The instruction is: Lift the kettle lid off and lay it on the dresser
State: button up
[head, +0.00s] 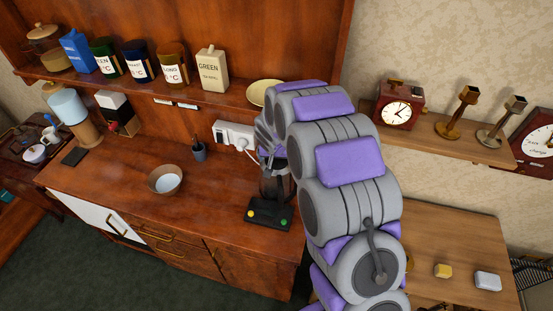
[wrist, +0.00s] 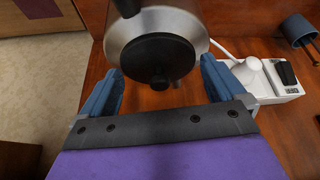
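The kettle (head: 276,187) stands on a black base (head: 268,215) with yellow and green buttons on the dresser (head: 125,180). My arm hides part of it. In the wrist view, the kettle's metal body (wrist: 120,38) is seen from above, with the round black kettle lid (wrist: 158,55) on its top. My gripper (wrist: 160,72) is open, with its blue-grey fingers on either side of the lid's near edge. Nothing is held between them, and I cannot tell how far below the lid lies. In the head view, my gripper (head: 270,150) is above the kettle, partly hidden.
A wooden bowl (head: 165,180) and a small dark cup (head: 199,152) stand left of the kettle. A white socket unit (head: 233,134) with a cord is close behind. A shelf (head: 225,97) with jars and cartons overhangs the back. The dresser's front middle is clear.

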jog(key=c, duration=0.7)
jog(key=shift+o, duration=0.2)
